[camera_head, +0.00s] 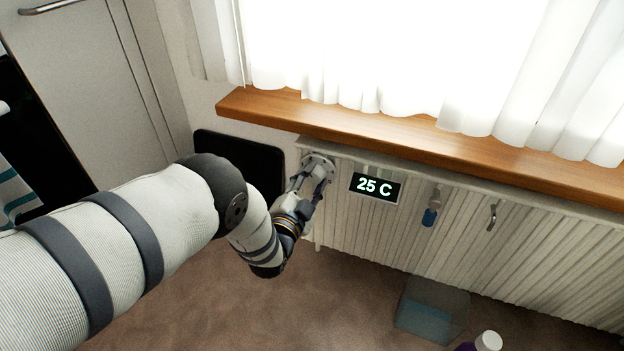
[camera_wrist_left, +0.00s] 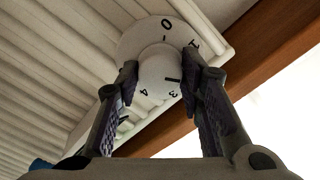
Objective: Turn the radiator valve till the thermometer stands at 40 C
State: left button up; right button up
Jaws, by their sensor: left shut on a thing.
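The radiator valve (camera_wrist_left: 159,70) is a white round knob on a white dial with black numbers, at the left end of the radiator. It also shows in the head view (camera_head: 318,160), partly covered by my gripper. My left gripper (camera_head: 321,172) is shut on the knob. In the left wrist view its two fingers (camera_wrist_left: 160,88) press the knob from both sides; the knob's black mark lies near the 3. My right gripper is not in view.
The white ribbed radiator (camera_head: 460,235) runs under a wooden sill (camera_head: 400,126) with white curtains above. A blue-tipped item (camera_head: 430,215) and a metal hook (camera_head: 492,217) hang on it. A clear bin (camera_head: 431,310) and a white-capped bottle (camera_head: 488,341) stand below.

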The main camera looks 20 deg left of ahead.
pick_arm(q)
jog(key=shift+m, duration=0.7)
jog(key=o, duration=1.1)
jog(key=shift+o, duration=0.2)
jog(key=shift+s, duration=0.1)
jog(key=s, duration=1.2)
jog(key=shift+a, duration=0.25)
